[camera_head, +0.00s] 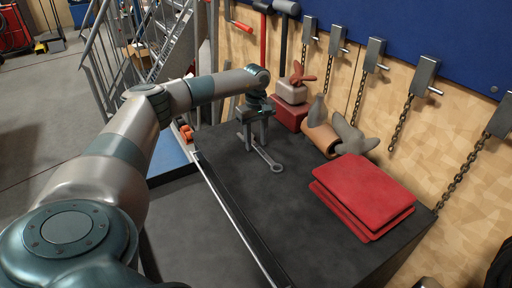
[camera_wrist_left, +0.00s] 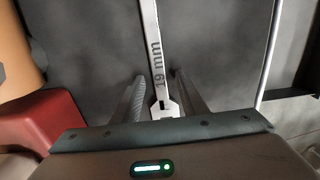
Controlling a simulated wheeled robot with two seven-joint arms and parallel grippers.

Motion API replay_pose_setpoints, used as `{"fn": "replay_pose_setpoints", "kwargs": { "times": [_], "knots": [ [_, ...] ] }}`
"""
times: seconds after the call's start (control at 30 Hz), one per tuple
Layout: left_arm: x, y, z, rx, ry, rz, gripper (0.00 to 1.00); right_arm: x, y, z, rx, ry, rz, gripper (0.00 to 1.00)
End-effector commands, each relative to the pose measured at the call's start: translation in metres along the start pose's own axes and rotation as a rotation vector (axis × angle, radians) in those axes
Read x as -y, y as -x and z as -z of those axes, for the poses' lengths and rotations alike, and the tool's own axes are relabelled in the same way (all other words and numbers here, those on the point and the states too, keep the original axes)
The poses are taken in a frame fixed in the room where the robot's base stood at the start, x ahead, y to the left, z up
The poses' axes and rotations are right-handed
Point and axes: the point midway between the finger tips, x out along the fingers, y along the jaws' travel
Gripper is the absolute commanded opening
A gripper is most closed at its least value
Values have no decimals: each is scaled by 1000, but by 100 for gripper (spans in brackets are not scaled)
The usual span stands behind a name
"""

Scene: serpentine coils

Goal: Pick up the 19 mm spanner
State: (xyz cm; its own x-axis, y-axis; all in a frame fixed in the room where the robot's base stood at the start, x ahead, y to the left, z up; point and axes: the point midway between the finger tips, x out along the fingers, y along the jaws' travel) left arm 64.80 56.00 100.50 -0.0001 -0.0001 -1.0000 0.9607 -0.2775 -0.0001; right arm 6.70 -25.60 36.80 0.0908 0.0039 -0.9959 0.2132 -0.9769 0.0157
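The 19 mm spanner (camera_head: 266,157) is a slim grey metal tool lying on the dark bench top, with its ring end toward the camera in the head view. My right gripper is not in view.
Red folded cloths (camera_head: 362,192) lie on the bench's right. A red box (camera_head: 290,115), an orange roll (camera_head: 322,139) and grey gloves (camera_head: 352,137) stand along the back. A metal rail (camera_head: 228,212) edges the bench. Chains hang on the wall. The bench around the ring end is clear.

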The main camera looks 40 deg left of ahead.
Motion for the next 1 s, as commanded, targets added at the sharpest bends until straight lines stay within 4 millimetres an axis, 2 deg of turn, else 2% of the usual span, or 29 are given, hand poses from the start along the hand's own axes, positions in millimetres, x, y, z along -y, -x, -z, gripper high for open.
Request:
{"fn": "replay_pose_setpoints", "kwargs": {
  "times": [0.1, 0.27, 0.73, 0.87, 1.0],
  "knots": [
    [0, -2, 0, 0, 0, 0, 37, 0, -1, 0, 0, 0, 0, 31],
    [0, -1, 0, 0, 0, 0, 0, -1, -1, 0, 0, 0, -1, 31],
    [-1, 3, 0, 0, 0, -2, 0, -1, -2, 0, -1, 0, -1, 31],
    [-2, 14, 0, 0, -1, -5, 0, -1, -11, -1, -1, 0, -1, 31],
    [-2, 35, 0, -1, -1, -6, 0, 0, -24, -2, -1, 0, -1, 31]
  ]
}}
